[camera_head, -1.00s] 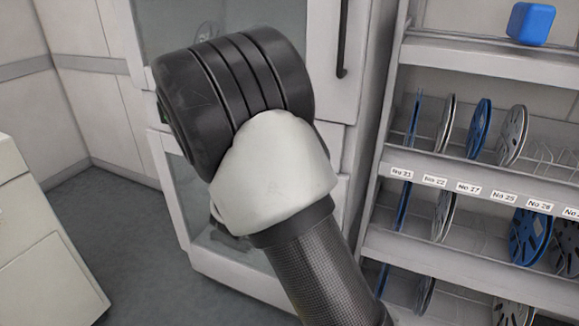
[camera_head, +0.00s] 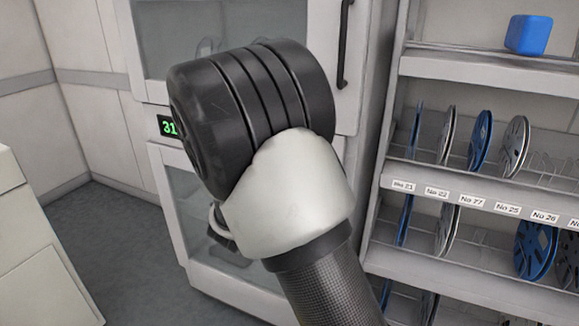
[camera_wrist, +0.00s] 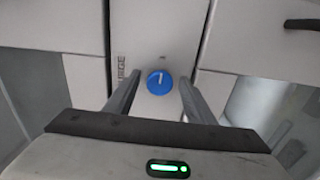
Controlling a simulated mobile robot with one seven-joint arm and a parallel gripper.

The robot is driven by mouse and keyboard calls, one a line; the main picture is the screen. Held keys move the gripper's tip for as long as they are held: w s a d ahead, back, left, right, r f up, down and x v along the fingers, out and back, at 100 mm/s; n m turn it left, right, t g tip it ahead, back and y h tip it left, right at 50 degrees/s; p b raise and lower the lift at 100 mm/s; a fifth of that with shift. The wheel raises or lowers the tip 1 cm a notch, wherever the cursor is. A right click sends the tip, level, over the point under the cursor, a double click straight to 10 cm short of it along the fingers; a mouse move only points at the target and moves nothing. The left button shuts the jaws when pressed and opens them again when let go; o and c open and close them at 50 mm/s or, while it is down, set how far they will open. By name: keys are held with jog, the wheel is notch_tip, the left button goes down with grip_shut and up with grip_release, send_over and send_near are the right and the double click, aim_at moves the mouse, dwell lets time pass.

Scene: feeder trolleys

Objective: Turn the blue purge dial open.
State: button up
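The blue purge dial (camera_wrist: 160,82) is round, with a pale pointer line that stands roughly upright in the wrist view. It sits on a pale panel (camera_wrist: 166,40) with dark lettering to its left and a small mark above it. My gripper (camera_wrist: 160,76) is open and empty. Its two fingers flank the dial in that view, with a visible gap on each side. I cannot tell how far the fingertips are from the panel. In the head view my arm hides the dial and most of my gripper.
A white cabinet (camera_head: 225,270) with glass doors and a green "31" display (camera_head: 168,127) stands behind my arm. At right is a rack (camera_head: 480,65) with numbered reels and a blue box (camera_head: 528,35). A pale unit (camera_head: 40,250) stands at left, with clear floor (camera_head: 125,235) between.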

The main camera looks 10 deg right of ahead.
jog(key=p+v, duration=0.1)
jog(key=v, duration=1.6)
jog(key=shift+s, duration=0.2)
jog(key=shift+a, duration=0.1)
jog(key=s+d+r+m+g+h, duration=0.1)
jog(key=s+d+m+g, duration=0.1)
jog(key=s+d+g, duration=0.3)
jog(key=s+d+m+g+h, duration=0.1)
jog(key=d+m+g, duration=0.15)
jog(key=d, duration=0.45)
jog(key=s+d+f+m+g+y, duration=0.1)
jog(key=s+d+m+g+y, duration=0.1)
jog(key=s+g+y, duration=0.3)
jog(key=s+d+f+m+y, duration=0.1)
jog(key=s+d+m+y, duration=0.15)
jog(key=s, duration=0.55)
jog(key=a+r+m+t+y, duration=0.2)
jog(key=a+r+t+y, duration=0.2)
jog(key=a+r+y, duration=0.15)
notch_tip(320, 180, up, 23)
jog(key=p, duration=2.3)
jog(key=shift+s+a+f, duration=0.15)
jog(key=shift+a+f, duration=0.05)
jog(key=shift+a, duration=0.25)
